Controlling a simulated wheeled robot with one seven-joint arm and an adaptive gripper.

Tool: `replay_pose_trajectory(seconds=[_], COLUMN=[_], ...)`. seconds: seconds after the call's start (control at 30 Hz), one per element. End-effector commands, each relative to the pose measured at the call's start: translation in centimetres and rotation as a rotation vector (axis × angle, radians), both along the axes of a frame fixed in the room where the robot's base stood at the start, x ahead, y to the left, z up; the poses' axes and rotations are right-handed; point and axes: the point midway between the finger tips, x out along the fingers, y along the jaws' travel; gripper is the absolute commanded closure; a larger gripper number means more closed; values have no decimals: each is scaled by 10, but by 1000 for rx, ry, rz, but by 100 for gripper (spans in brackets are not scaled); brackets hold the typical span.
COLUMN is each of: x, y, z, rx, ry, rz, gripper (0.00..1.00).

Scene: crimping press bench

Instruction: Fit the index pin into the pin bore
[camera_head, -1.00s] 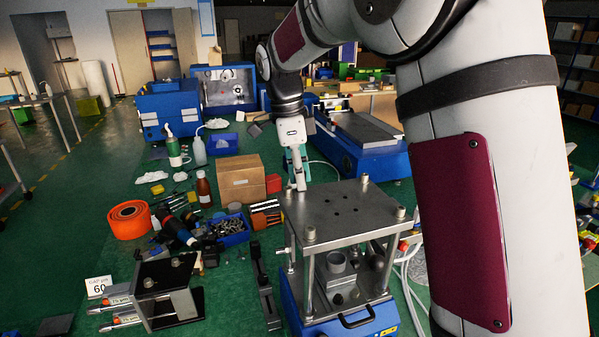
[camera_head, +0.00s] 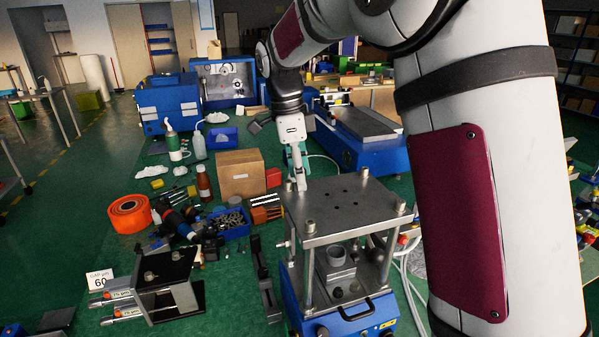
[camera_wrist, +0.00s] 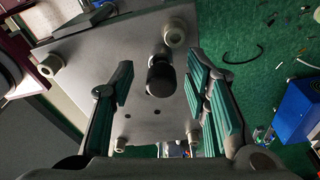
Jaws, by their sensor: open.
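The press's steel top plate (camera_head: 345,209) has several small dark holes and corner posts. My gripper (camera_head: 297,183) is at its far left corner. In the wrist view my gripper (camera_wrist: 158,92) is open, with its green-padded fingers apart. A dark round-headed knob (camera_wrist: 161,80), perhaps the index pin, lies between the fingers with clear space on both sides. I cannot tell how it is seated. The plate (camera_wrist: 80,65) lies behind it, with a corner post (camera_wrist: 175,33) close by. Which hole is the pin bore is unclear. My gripper hides that corner in the head view.
A cardboard box (camera_head: 240,175) and a blue bin of small parts (camera_head: 232,230) stand left of the press. A black stand (camera_head: 168,280) is at the lower left. A blue machine (camera_head: 365,140) stands behind.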

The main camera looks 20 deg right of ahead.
Motion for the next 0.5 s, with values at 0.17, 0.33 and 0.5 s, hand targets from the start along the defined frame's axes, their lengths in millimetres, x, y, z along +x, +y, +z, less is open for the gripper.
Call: replay_pose_trajectory(seconds=[0.17,0.33,0.5], x=[2,4,6], y=[4,8,13], z=[21,55,87], rx=[0,0,0], ry=[-5,-6,-5], rz=[2,1,2], gripper=[57,57,57])
